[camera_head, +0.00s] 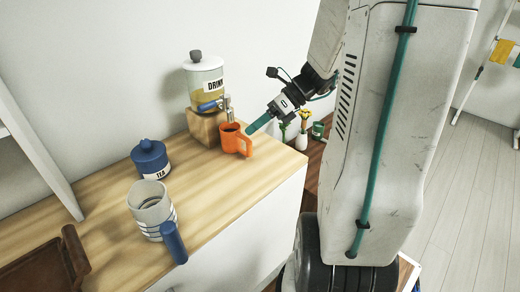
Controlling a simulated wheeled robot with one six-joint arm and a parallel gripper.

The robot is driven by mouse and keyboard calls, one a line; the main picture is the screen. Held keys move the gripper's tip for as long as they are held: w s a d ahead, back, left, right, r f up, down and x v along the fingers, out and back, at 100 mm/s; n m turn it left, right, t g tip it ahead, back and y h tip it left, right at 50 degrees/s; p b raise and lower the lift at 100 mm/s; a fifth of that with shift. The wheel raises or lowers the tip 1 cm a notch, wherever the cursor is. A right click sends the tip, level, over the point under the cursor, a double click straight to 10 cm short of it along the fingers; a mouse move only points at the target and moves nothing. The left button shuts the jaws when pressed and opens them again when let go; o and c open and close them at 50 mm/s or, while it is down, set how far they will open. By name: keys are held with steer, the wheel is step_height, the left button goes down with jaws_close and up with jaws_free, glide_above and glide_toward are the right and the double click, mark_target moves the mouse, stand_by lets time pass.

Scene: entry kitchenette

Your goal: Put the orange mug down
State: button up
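The orange mug (231,139) is upright at the far right part of the wooden counter (190,178), in front of the drink dispenser. Its handle points right, toward my gripper (251,129). My gripper reaches in from the right, its teal fingertip end close to the mug's rim and handle. Only one finger shows clearly, so I cannot tell whether it is open, shut or touching the mug. I cannot tell whether the mug's base rests on the counter.
The drink dispenser (204,82) stands on a wooden block (203,127) against the wall. A blue tea jar (150,158) and a striped mug (151,208) with a blue handle stand nearer. A brown tray (38,272) lies front left. The counter between tea jar and orange mug is clear.

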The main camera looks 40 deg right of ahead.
steer(key=s+a+r+n+g+h, duration=0.4)
steer(key=s+a+n, duration=0.3)
steer(key=a+n, duration=0.6)
steer(key=s+r+n+h, duration=0.1)
steer(key=s+n, duration=0.3)
steer(key=n, duration=0.4)
steer(key=s+a+r+n+h, duration=0.1)
steer(key=s+n+h, duration=0.3)
steer(key=n, duration=0.5)
steer(key=shift+s+a+r+h, duration=0.15)
steer(key=shift+s+r+h, duration=0.15)
steer(key=shift+r, duration=0.1)
steer(key=shift+o, duration=0.3)
